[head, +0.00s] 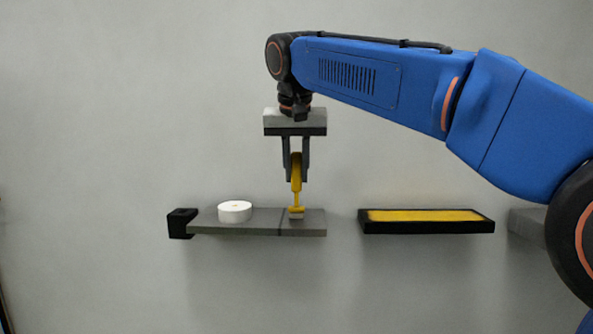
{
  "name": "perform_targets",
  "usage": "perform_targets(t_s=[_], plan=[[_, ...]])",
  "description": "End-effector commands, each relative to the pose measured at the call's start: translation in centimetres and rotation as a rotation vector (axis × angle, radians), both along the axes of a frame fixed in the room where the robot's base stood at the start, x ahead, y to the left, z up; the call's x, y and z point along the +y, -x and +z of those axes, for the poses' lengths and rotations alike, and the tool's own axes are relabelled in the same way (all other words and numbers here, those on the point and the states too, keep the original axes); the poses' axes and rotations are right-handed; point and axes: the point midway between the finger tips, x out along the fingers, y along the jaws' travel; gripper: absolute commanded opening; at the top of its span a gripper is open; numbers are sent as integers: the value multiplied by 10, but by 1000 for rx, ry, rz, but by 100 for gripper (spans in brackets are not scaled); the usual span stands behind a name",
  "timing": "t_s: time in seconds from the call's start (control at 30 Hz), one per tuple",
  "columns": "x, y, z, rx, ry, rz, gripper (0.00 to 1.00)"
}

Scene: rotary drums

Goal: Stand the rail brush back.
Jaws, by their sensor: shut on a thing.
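The rail brush (296,185) has a yellow handle, a thin neck and a small pale head. It is upright, head down, over the right part of a grey shelf (256,229). My gripper (296,178) points straight down and is shut on the upper part of the yellow handle, one finger on each side. The brush head looks to be at the shelf's top surface. I cannot tell whether it touches or hangs just above it.
A white round disc (235,211) lies on the shelf left of the brush. A black open box (181,223) is at the shelf's left end. A black tray with a yellow inside (426,221) is to the right, across a gap. A grey block (527,224) is farther right.

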Motion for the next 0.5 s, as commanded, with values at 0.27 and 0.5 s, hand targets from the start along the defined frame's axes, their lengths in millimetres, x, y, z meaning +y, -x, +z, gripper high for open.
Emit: perform_targets(t_s=[0.27, 0.5], plan=[[0, 0, -2, 0, 0, 0, 0], [0, 0, -2, 0, 0, 0, 39]])
